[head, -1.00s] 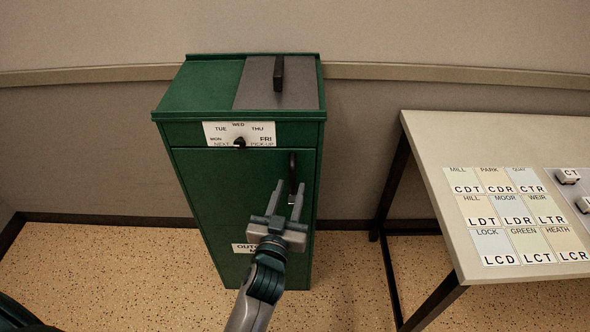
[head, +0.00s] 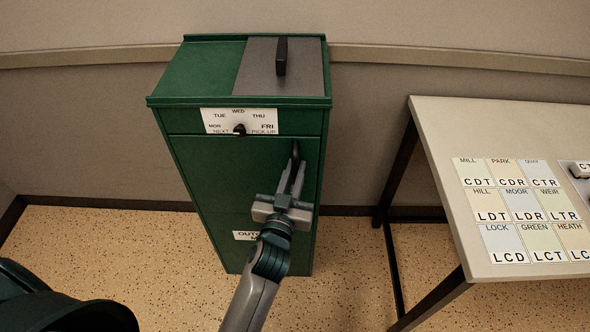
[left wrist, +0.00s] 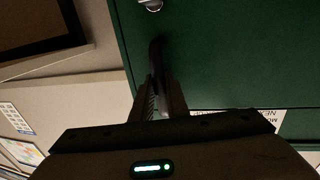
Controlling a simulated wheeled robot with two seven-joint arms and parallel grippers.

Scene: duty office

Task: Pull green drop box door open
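The green drop box (head: 190,75) stands against the wall, and its front door (head: 215,180) looks closed and flush. A dark vertical handle (head: 295,150) sits near the door's upper right edge. My left gripper (head: 296,175) is at the handle, its fingers close together on either side of it and its lower part hidden. In the left wrist view the dark handle (left wrist: 156,58) runs down between the two fingers (left wrist: 163,98), which look shut on it. My right gripper is not in view.
A pick-up day dial (head: 239,130) is above the door, and a lid with a black handle (head: 281,56) is on top. A table (head: 440,130) with letter-code cards stands to the right. Open floor (head: 110,245) lies left of the box.

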